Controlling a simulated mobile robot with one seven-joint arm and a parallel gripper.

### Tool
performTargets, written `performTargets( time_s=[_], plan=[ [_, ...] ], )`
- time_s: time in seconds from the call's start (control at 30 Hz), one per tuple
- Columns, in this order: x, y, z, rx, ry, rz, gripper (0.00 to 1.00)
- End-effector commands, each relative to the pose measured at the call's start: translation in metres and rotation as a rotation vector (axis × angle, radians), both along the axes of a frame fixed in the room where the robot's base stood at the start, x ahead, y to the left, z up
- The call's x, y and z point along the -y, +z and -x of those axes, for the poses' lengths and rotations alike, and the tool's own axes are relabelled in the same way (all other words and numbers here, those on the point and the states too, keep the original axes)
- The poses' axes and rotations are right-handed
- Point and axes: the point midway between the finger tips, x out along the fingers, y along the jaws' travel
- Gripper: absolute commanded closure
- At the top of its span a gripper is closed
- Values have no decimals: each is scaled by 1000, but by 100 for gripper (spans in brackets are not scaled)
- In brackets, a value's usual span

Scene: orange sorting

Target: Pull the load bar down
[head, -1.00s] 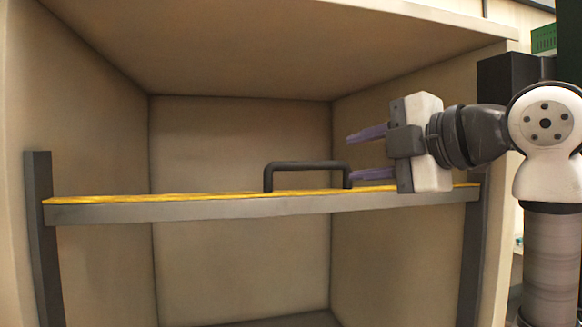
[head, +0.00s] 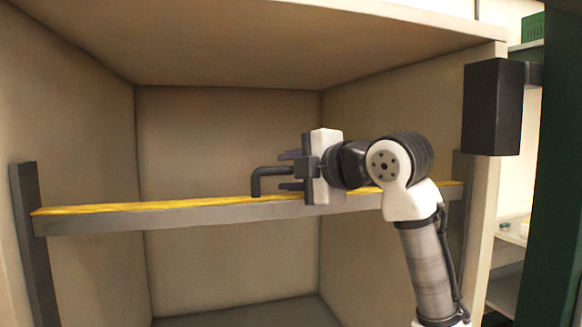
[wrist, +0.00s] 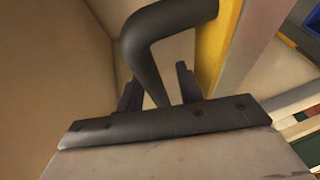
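The load bar (head: 130,218) is a grey beam with a yellow top, lying across the open compartment in the head view. Its dark handle (head: 257,181) stands up from the bar, with its right part hidden behind my gripper. My gripper (head: 283,171) is at the handle's right side, fingers pointing left and spread one above the other. In the wrist view, the handle (wrist: 147,58) runs down between the two separated fingers of my gripper (wrist: 158,85). I cannot tell whether either finger touches it. The yellow edge of the load bar (wrist: 210,45) is beside it.
Grey uprights stand at the bar's ends, the left one (head: 35,240) in clear view. A black box (head: 492,106) is on the compartment's right edge. A dark green post (head: 552,190) and shelves are farther right. The compartment is empty below the bar.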

Motion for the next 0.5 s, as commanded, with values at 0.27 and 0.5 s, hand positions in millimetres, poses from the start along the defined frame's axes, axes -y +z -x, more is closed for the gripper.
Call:
performTargets(
  time_s=[0.27, 0.5],
  plan=[
    [0, 0, 0, 0, 0, 0, 73],
    [0, 0, 0, 0, 0, 0, 100]
  ],
)
